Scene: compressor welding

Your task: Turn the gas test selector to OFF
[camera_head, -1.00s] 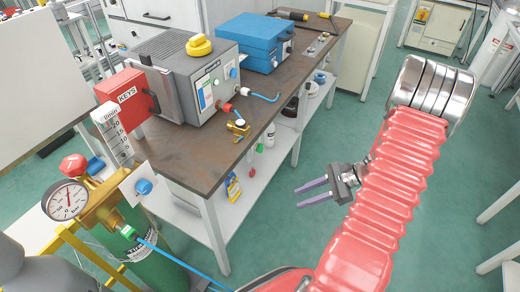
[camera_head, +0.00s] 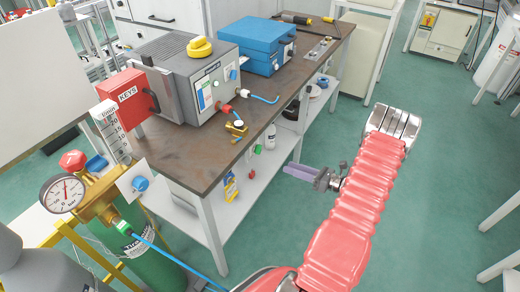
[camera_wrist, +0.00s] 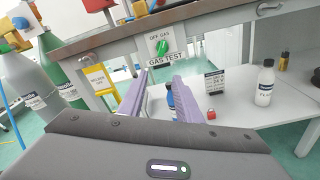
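The gas test selector (camera_wrist: 162,46) is a green knob on a white plate marked OFF, GAS and GAS TEST, below the bench edge in the wrist view. Its exact pointing is too small to read. In the head view a small green spot under the bench's front edge (camera_head: 257,149) seems to be the same knob. My gripper (camera_wrist: 161,77) has two purple fingers spread apart with nothing between them. The fingers are below the knob in the picture and not touching it. In the head view my gripper (camera_head: 285,169) is out in front of the bench, to the right of the knob.
The bench top (camera_head: 185,160) overhangs a lower shelf (camera_wrist: 245,108) holding a white bottle (camera_wrist: 265,82) and a small red padlock-like item (camera_wrist: 211,114). Gas cylinders (camera_wrist: 62,65) stand at left.

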